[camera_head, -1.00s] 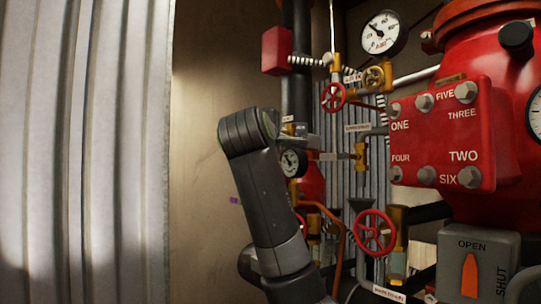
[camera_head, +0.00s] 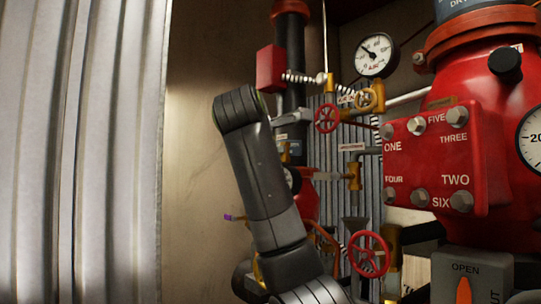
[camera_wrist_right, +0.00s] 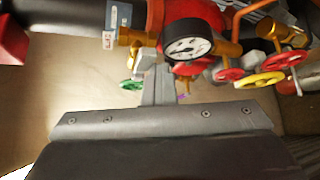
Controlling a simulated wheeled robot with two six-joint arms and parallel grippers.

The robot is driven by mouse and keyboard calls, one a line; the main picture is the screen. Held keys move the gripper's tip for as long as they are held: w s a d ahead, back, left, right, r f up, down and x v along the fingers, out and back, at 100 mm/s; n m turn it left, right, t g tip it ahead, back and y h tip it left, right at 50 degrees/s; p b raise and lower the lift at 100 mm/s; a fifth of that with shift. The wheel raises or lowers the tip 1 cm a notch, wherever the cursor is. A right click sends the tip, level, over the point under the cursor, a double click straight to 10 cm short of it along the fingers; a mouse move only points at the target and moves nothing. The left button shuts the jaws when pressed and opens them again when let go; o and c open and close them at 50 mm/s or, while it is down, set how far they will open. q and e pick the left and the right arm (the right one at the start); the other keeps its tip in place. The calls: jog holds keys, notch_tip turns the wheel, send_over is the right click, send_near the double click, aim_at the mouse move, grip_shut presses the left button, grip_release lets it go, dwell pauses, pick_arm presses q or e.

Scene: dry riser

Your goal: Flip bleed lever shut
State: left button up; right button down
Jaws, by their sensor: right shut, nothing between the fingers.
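My right gripper (camera_wrist_right: 158,84) shows as grey fingers in the right wrist view, shut and empty, in front of the pipework. In the head view my arm covers the gripper. A small purple-tipped piece (camera_head: 230,217) sticks out left of my arm; a bit of purple (camera_wrist_right: 183,96) also shows just right of the fingers in the wrist view. I cannot tell whether it is the bleed lever, or whether the fingers touch it. A pressure gauge (camera_wrist_right: 188,40) with a black rim is just beyond the fingers. My left gripper is not in view.
Red handwheels (camera_head: 368,254) and brass valves (camera_head: 354,176) crowd the pipes. A bolted red plate (camera_head: 432,160) and a grey OPEN plate with an orange pointer (camera_head: 464,290) stand right. Corrugated metal (camera_head: 80,150) fills the left. A green handwheel (camera_wrist_right: 131,84) is left of the fingers.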

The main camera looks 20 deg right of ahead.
jog(key=shift+s+r, duration=0.3)
jog(key=shift+r, duration=0.45)
jog(key=f+b+v, duration=0.1)
jog(key=b+v, duration=0.8)
jog(key=v, duration=0.7)
jog(key=shift+s+a, duration=0.2)
jog(key=shift+a, duration=0.1)
